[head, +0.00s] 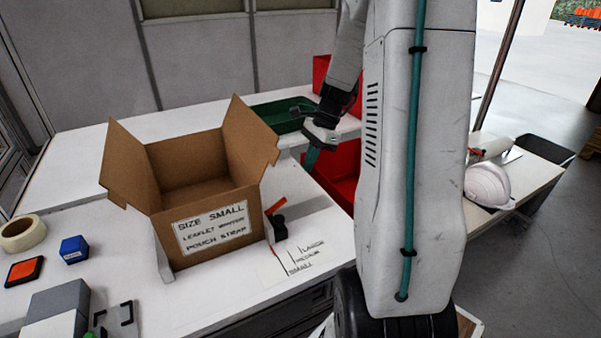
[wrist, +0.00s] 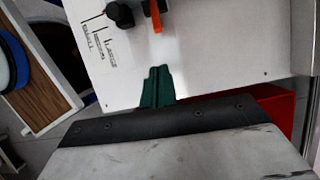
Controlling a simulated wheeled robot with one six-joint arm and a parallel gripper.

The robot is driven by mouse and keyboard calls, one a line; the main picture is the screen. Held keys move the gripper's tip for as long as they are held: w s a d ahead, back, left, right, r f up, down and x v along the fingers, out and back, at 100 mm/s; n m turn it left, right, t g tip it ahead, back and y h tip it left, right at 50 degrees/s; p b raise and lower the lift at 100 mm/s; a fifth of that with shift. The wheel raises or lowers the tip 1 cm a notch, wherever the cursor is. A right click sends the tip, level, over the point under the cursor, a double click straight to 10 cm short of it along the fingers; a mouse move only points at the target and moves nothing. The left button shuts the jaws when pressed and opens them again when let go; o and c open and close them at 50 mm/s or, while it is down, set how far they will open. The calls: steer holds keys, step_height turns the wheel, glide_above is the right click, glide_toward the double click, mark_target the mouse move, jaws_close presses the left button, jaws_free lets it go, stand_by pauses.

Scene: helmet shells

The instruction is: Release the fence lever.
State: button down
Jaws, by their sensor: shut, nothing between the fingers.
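The orange fence lever (head: 277,205) stands at the right side of the open cardboard box (head: 212,228), beside a black knob (head: 279,229). In the wrist view the orange lever (wrist: 155,14) and the black knob (wrist: 122,14) show at the top edge, partly cut off. My gripper (head: 311,158) is above the table, behind and to the right of the lever, apart from it. In the wrist view its green fingertips (wrist: 157,86) are together with nothing between them. The lever's mounting is not clearly visible.
Size marks (head: 305,258) are printed on the white table in front of the knob. A green tray (head: 275,112) and red bins (head: 342,184) lie behind and right. A white helmet shell (head: 488,184) sits at the right. A tape roll (head: 22,233) and blue block (head: 74,250) are at left.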

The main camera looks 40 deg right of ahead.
mark_target(276, 207)
steer(key=f+y, duration=0.1)
steer(key=d+f+t+y, duration=0.1)
steer(key=f+y, duration=0.1)
steer(key=y, duration=0.1)
steer(key=shift+s+d+f, duration=0.15)
steer(key=shift+d+f, duration=0.15)
steer(key=shift+f, duration=0.1)
steer(key=shift+a+f, duration=0.1)
steer(key=x, duration=0.9)
steer(key=shift+w+a+f, duration=0.2)
steer(key=shift+a+f, duration=0.05)
steer(key=shift+f, duration=0.05)
steer(key=shift+d+r, duration=0.1)
